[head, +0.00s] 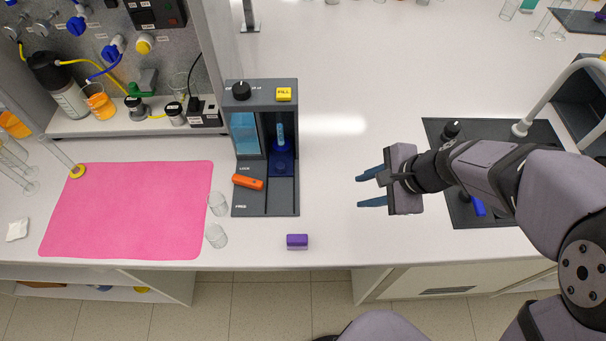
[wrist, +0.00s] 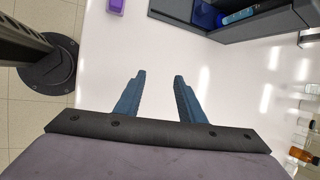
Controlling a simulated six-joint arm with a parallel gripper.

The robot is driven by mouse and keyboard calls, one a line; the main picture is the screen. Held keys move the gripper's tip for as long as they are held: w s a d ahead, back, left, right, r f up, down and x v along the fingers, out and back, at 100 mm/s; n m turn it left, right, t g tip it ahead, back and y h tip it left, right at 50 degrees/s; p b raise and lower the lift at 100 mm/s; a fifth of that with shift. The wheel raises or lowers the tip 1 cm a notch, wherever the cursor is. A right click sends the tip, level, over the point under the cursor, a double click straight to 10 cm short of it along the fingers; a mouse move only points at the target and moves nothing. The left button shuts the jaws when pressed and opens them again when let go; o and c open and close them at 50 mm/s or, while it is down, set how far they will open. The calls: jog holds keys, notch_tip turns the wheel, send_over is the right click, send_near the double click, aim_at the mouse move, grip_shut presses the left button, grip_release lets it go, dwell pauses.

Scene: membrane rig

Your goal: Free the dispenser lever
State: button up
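The dispenser (head: 267,97) is a dark grey unit on the white bench, left of my gripper in the head view. Its orange lever (head: 248,182) lies slightly tilted on the lower left panel, between the marks LOCK above and FREE below, nearer to LOCK. My gripper (head: 359,190) is to the right of the dispenser, apart from it, with its blue fingers spread and nothing between them. In the wrist view my gripper (wrist: 158,76) is also open over bare bench, and part of the dispenser (wrist: 210,24) shows at the top. The lever is not visible there.
A purple block (head: 297,241) lies near the bench's front edge, below the dispenser. Two clear glasses (head: 217,204) stand close to the dispenser's left side, beside a pink mat (head: 130,212). The bench between my gripper and the dispenser is clear.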

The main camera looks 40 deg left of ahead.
jog(key=s+a+f+m+g+y, duration=0.15)
jog(key=s+a, duration=0.25)
jog(key=a, duration=0.6)
jog(key=m+g, duration=0.2)
jog(key=m, duration=0.1)
send_near(248, 180)
jog(key=shift+s+a+f+y, duration=0.25)
jog(key=shift+s+f+y, duration=0.1)
jog(key=shift+f, duration=0.25)
jog(key=shift+p+x, duration=0.9)
jog(key=shift+x, duration=2.7)
jog(key=shift+w, duration=0.15)
grip_shut()
